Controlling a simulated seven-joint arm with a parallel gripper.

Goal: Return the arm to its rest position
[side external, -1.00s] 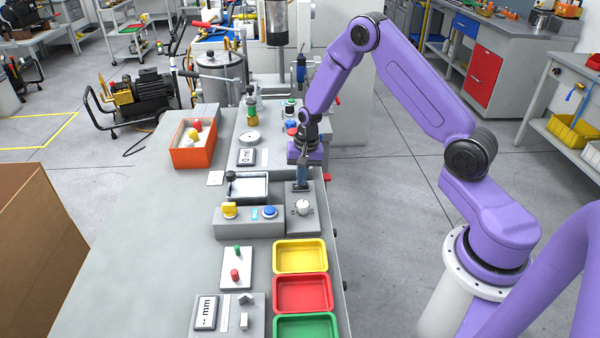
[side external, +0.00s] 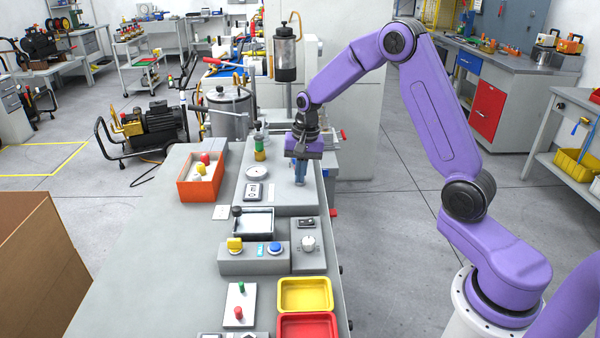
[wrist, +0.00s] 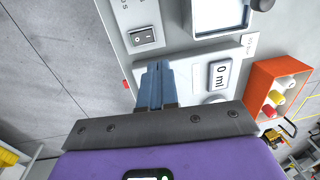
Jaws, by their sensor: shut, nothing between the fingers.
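My gripper (side external: 300,178) is above the right part of the grey test station (side external: 270,200), near its right edge in the side view. Its blue fingers point down, closed together with nothing between them. In the wrist view the shut fingers (wrist: 154,82) lie over the grey panel, between a rocker switch (wrist: 143,37) and a display reading "0 ml" (wrist: 221,74). My arm is bent at the elbow high on the right in the side view.
An orange bin (side external: 187,192) with red, yellow and white pieces stands left of the station. Yellow (side external: 305,309) and red (side external: 290,331) trays lie at the front. A switch box (side external: 226,262) has a yellow knob and blue button. Open floor lies right of the bench.

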